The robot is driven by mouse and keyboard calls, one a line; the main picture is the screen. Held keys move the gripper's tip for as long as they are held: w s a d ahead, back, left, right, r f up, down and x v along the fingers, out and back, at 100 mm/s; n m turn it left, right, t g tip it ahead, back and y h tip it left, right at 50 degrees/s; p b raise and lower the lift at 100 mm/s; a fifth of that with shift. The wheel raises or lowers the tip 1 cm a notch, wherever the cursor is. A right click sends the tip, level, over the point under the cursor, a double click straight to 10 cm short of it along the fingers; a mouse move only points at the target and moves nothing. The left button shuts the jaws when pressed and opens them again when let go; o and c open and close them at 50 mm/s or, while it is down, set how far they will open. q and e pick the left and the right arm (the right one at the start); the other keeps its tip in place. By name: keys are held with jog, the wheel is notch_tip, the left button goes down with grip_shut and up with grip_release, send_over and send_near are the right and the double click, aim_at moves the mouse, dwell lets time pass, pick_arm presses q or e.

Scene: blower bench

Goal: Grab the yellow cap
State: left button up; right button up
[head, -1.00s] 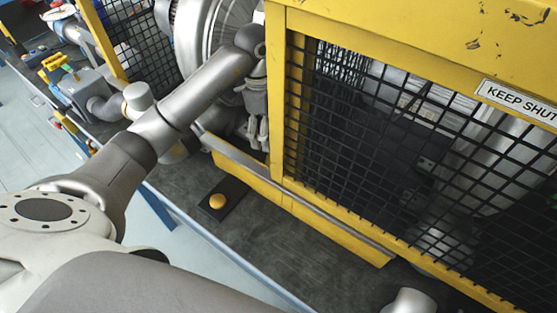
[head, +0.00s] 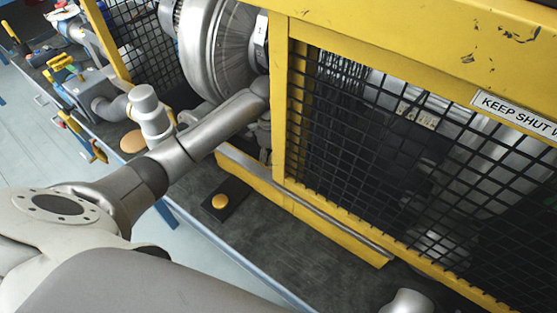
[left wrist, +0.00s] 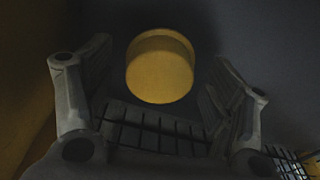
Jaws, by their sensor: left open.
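A round yellow cap (left wrist: 160,66) shows in the left wrist view, on a dark surface. It lies straight ahead, between the two fingers of my left gripper (left wrist: 162,78), which is open and empty. The fingers stand on either side of the cap with a gap; I cannot tell how far off it is. In the head view my left gripper (head: 264,148) is at the opening of the yellow frame, mostly hidden behind my forearm and the post. I cannot make out this cap for certain in the head view.
The yellow guard frame (head: 280,100) with black mesh (head: 390,150) stands close right of my left arm. A blower housing (head: 215,45) is behind it. A yellow dome button (head: 219,202) on a black plate sits on the dark bench (head: 270,245), whose front is largely clear.

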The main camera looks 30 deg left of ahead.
pick_arm(q)
jog(key=shift+f, duration=0.1)
jog(key=shift+c, duration=0.3)
jog(key=c, duration=0.9)
